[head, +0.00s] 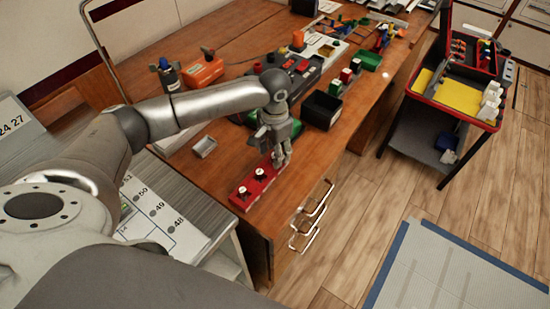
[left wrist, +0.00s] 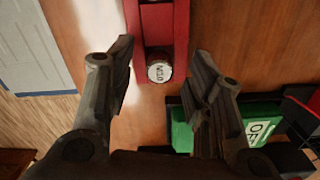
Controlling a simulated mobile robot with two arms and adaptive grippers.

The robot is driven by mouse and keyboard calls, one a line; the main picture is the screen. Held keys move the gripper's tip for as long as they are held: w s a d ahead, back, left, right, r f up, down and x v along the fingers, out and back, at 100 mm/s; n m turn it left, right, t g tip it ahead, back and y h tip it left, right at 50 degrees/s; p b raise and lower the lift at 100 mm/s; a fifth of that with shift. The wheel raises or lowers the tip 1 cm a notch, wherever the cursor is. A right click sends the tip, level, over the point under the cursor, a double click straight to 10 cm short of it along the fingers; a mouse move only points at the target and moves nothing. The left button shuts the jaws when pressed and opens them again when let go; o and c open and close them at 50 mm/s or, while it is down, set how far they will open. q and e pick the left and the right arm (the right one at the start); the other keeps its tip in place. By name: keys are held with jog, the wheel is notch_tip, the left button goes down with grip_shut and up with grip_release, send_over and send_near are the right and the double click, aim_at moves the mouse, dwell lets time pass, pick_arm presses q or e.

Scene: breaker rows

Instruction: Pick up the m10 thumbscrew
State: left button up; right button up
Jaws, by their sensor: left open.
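The m10 thumbscrew (left wrist: 159,72) shows in the left wrist view as a round white cap with dark lettering that appears to read M10. It sits at the end of a red block (left wrist: 182,28). In the head view the red block (head: 247,197) lies near the desk's front edge, with two other white-and-black thumbscrews (head: 243,193) on it. My left gripper (head: 280,162) is over the block's far end and hides the m10 thumbscrew there. In the left wrist view the left gripper (left wrist: 161,52) is open, its fingers on either side of the cap with gaps between.
A black bin (head: 321,110) and a green-and-black container (left wrist: 262,128) stand close to the gripper. A small grey tray (head: 204,146) lies left of the block. Orange and red devices crowd the wooden desk (head: 215,170) behind. A tool cart (head: 455,90) stands at the right.

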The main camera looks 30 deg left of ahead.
pick_arm(q)
jog(key=shift+f, duration=0.6)
grip_shut()
jog(key=shift+r, duration=0.1)
